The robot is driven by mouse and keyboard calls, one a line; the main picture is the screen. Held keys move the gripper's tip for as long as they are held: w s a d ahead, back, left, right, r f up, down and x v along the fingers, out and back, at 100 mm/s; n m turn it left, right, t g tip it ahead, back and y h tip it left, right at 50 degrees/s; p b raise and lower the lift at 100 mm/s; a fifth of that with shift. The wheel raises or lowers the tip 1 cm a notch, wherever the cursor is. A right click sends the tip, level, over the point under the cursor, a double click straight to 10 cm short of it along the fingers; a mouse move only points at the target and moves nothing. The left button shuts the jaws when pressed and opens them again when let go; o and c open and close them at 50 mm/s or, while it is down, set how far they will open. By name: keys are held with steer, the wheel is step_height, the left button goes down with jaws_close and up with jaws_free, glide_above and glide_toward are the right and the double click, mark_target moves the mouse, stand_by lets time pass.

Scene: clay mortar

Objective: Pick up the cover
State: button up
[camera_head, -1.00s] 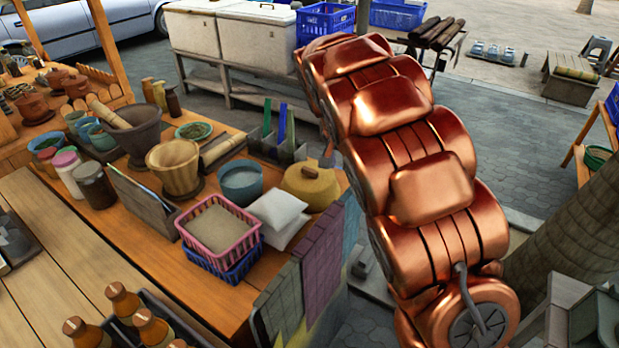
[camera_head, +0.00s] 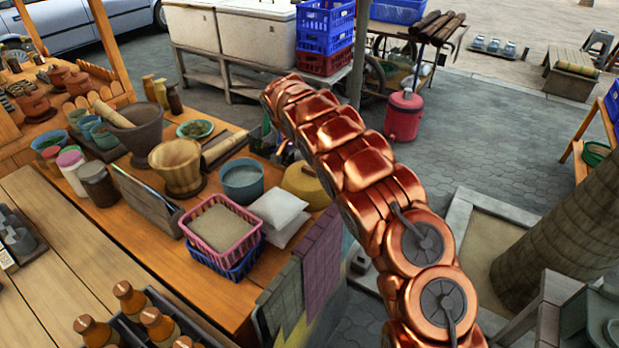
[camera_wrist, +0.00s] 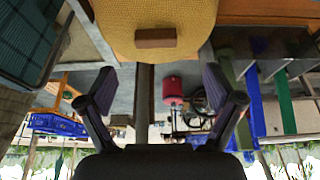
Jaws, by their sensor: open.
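The cover is a yellow woven dome with a brown block handle. In the head view the cover (camera_head: 300,184) sits at the right end of the wooden table, its right part hidden by my copper arm. In the wrist view the cover (camera_wrist: 185,20) fills the top middle, with its handle (camera_wrist: 155,38) facing the jaws. My gripper (camera_wrist: 159,80) is open and empty, its two dark fingers spread wide on either side below the handle. It appears apart from the cover.
White packets (camera_head: 277,208), a blue-grey bowl (camera_head: 241,180) and a pink basket (camera_head: 222,229) stand close to the cover. Blue and green upright pieces (camera_wrist: 258,105) stand at the right in the wrist view.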

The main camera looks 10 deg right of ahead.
mark_target(309, 169)
steer(key=shift+p+x, duration=0.6)
steer(key=shift+x, duration=0.75)
steer(key=p+x, duration=0.2)
steer(key=x, duration=0.1)
steer(key=shift+s+d+f+p, duration=0.2)
steer(key=shift+s+f+p, duration=0.1)
steer(key=shift+p, duration=0.1)
steer(key=shift+w+d+f, duration=0.15)
steer(key=shift+w+f, duration=0.1)
steer(key=shift+f, duration=0.4)
steer(key=c, duration=1.3)
steer(key=shift+c, duration=0.2)
